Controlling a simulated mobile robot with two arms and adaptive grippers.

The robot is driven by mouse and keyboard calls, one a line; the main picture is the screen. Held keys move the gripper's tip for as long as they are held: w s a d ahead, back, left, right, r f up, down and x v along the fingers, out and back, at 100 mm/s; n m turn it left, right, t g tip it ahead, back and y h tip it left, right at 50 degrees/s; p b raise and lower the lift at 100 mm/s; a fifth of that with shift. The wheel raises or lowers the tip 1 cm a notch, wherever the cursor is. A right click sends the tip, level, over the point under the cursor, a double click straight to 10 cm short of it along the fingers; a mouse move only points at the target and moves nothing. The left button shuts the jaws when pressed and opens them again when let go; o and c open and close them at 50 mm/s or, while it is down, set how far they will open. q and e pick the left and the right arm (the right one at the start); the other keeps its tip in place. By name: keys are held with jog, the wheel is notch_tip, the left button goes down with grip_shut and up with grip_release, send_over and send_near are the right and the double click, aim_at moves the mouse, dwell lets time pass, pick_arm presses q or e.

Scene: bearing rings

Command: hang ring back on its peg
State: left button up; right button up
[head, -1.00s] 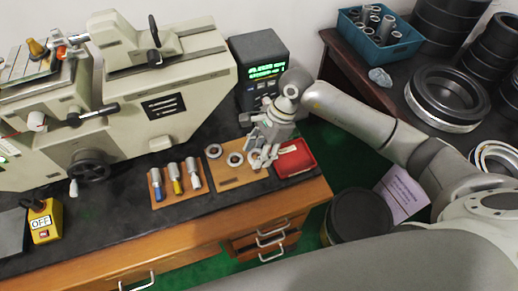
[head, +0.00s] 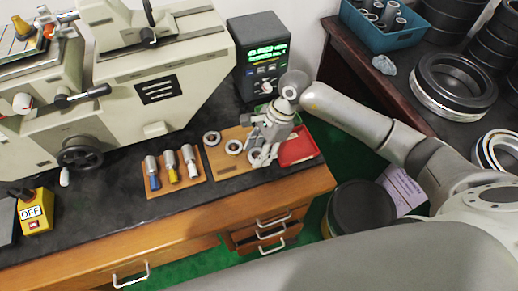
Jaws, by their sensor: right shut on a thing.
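My right gripper (head: 262,161) reaches down over the right end of a wooden peg board (head: 231,172) on the dark bench top. It is shut on a ring (head: 253,158), which is partly hidden by the fingers. I cannot tell whether this ring is around a peg or just above one. Two other metal rings are at the board: one at its upper left (head: 211,138) and one in the middle (head: 234,147). My left gripper does not show.
A red tray (head: 298,148) stands right beside the gripper. A holder with several metal plugs (head: 172,168) is to the left. A digital readout box (head: 260,57) and a large machine (head: 150,75) stand behind. An OFF switch box (head: 36,212) is at far left.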

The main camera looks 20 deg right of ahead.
jog(key=shift+f+b, duration=0.1)
jog(key=shift+b, duration=0.6)
dwell(1.1)
jog(key=shift+f, duration=0.15)
dwell(0.5)
jog(key=o, duration=1.3)
notch_tip(320, 180, up, 8)
jog(key=p, duration=0.3)
jog(key=shift+r+p, duration=0.25)
jog(key=shift+p, duration=0.15)
jog(key=shift+s+f, duration=0.1)
